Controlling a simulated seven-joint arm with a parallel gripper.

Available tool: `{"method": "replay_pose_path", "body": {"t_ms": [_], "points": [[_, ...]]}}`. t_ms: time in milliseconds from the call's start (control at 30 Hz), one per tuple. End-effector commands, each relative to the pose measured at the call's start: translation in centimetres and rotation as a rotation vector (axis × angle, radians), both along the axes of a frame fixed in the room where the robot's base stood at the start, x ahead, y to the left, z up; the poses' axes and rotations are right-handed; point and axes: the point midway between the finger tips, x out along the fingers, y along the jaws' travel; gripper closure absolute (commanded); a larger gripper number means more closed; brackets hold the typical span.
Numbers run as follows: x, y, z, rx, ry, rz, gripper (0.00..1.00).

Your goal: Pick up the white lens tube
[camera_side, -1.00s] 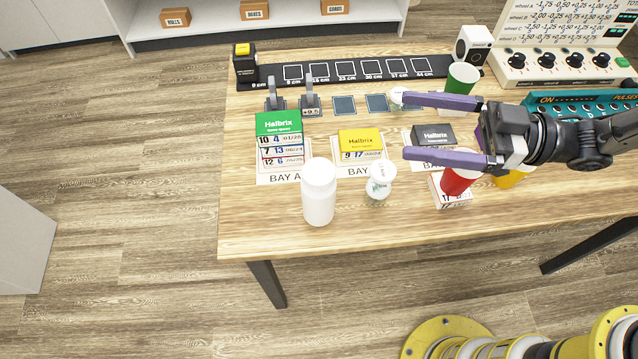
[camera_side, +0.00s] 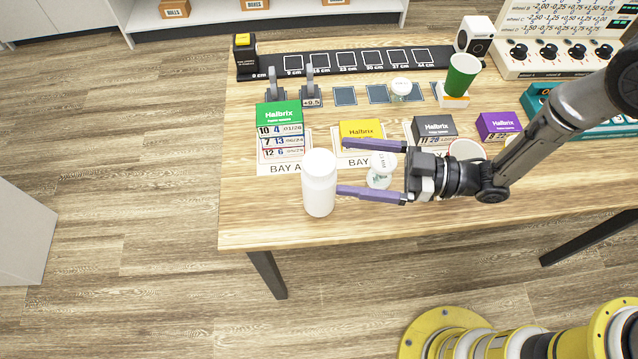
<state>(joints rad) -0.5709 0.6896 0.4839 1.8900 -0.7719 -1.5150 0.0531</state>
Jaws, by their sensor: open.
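The white lens tube (camera_side: 319,186) stands upright near the front left of the table, a plain white cylinder with a rounded top. My gripper (camera_side: 342,167) is open, with two long purple fingers pointing left. The lower fingertip shows right at the tube's right edge; I cannot tell if it touches. The upper fingertip shows a little to the right of the tube's top. The tube is not between the fingers. A small clear jar with a white lid (camera_side: 380,177) appears between the fingers in the picture, and nothing looks gripped.
A green-topped Halbrix box (camera_side: 279,128) stands behind the tube, with a yellow-topped box (camera_side: 361,130) to its right. Grey (camera_side: 434,128) and purple (camera_side: 498,125) boxes follow. A green cup (camera_side: 461,74) stands farther back. The table left of the tube is clear.

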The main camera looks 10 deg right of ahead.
Motion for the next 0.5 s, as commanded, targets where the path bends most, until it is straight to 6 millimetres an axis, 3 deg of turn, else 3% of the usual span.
{"method": "replay_pose_path", "body": {"t_ms": [267, 500], "points": [[0.4, 2.1, 0.1, 0.001, 0.0, 0.001, 0.0], [1.2, 5.3, 0.1, 0.0, 0.0, 0.002, 0.0]]}}
